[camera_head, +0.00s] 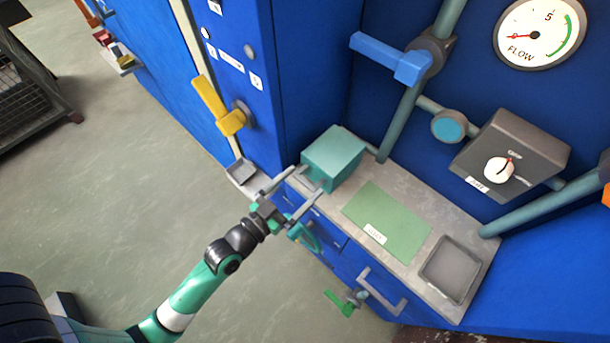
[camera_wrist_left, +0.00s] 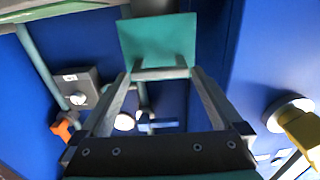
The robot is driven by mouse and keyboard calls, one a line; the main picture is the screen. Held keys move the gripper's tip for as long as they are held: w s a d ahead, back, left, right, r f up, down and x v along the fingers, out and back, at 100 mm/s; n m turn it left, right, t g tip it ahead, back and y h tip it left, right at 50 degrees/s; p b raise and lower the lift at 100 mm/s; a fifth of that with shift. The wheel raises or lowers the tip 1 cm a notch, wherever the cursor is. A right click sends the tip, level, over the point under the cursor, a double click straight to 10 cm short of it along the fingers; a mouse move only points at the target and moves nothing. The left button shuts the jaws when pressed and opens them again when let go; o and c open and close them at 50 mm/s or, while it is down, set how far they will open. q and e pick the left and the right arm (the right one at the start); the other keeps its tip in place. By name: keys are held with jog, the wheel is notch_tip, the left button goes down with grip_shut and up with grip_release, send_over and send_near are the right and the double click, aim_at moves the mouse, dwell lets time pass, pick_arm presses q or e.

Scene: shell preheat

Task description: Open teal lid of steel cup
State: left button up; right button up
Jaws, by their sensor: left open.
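A teal box-shaped piece (camera_head: 333,157) stands at the left end of the grey counter, against the tall blue cabinet. Its teal face also shows in the left wrist view (camera_wrist_left: 158,38), with a grey bar (camera_wrist_left: 160,73) along its lower edge. I see no steel cup plainly; I cannot tell whether this teal piece is its lid. My left gripper (camera_head: 304,184) is open, its two fingers pointing at the near face of the teal piece. In the left wrist view the fingertips (camera_wrist_left: 167,76) lie at either side of the grey bar; I cannot tell whether they touch it. My right gripper is not in view.
A green mat (camera_head: 387,222) and a grey tray (camera_head: 450,268) lie on the counter. A yellow handle (camera_head: 217,105) sticks out of the cabinet on the left. A blue lever (camera_head: 392,59) and a grey box with a knob (camera_head: 512,154) are above. The floor is open at left.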

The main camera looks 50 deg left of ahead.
pick_arm(q)
jog(key=shift+w+a+f, duration=0.1)
jog(key=shift+w, duration=0.85)
grip_shut()
